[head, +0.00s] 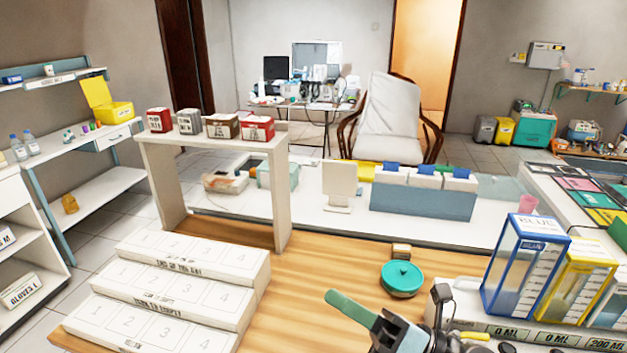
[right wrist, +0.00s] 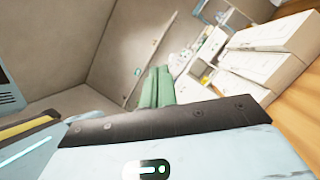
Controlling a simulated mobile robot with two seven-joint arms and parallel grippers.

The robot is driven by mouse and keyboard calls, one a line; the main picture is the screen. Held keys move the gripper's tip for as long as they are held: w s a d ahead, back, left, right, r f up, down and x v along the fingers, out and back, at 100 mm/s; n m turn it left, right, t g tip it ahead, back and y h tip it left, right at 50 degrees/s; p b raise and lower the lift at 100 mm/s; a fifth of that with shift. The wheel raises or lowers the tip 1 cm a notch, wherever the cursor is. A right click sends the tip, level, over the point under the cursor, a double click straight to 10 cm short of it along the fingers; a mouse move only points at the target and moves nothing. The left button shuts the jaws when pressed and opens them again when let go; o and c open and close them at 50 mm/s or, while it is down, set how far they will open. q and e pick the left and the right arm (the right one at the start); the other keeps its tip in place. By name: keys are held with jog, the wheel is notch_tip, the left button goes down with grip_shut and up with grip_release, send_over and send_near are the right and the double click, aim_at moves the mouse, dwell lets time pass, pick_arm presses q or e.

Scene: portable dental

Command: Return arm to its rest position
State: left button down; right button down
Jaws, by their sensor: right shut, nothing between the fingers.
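My right gripper (head: 336,298) comes in at the bottom middle of the head view, its green fingers pointing up and to the left above the wooden table. The fingers are pressed together with nothing between them; the right wrist view shows the same closed green fingers (right wrist: 158,75). My left gripper is not in view.
A teal lidded pot (head: 402,277) and a small box (head: 401,251) lie just beyond my right gripper. White numbered steps (head: 172,290) stand to the left. Blue (head: 525,268) and yellow (head: 576,284) containers stand to the right. A white shelf (head: 282,205) holds several boxes behind.

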jog(key=w+d+f+m+t+h, duration=0.2)
jog(key=d+f+m+t+h, duration=0.3)
jog(key=m+h, duration=0.5)
jog(key=w+d+f+m+t+h, duration=0.1)
jog(key=d+f+m+t+h, duration=0.35)
jog(key=m, duration=1.05)
jog(key=s+d+f+m+g+h, duration=0.1)
jog(key=s+d+f+m+g, duration=0.1)
jog(key=f, duration=0.3)
jog(key=s+d+f+m+g+h, duration=0.2)
jog(key=s+d+f+m+g, duration=0.1)
jog(key=s+d+f+g, duration=0.1)
jog(key=s+d+f+m+g+h, duration=0.2)
jog(key=s+d+f+m+g, duration=0.1)
jog(key=s+f+g, duration=0.1)
jog(key=shift+s+f+h, duration=0.25)
jog(key=shift+s+f, duration=0.45)
jog(key=shift+f, duration=0.2)
jog(key=s+f+m+g, duration=0.2)
jog(key=s+f+g, duration=0.1)
jog(key=s, duration=0.4)
jog(key=s+f+m+g, duration=0.2)
jog(key=s+f+g, duration=0.15)
jog(key=s, duration=0.35)
jog(key=w+a+f+t+y, duration=0.2)
jog(key=w+f+t, duration=0.4)
jog(key=f, duration=0.3)
jog(key=shift+t, duration=0.6)
jog(key=shift+w, duration=0.15)
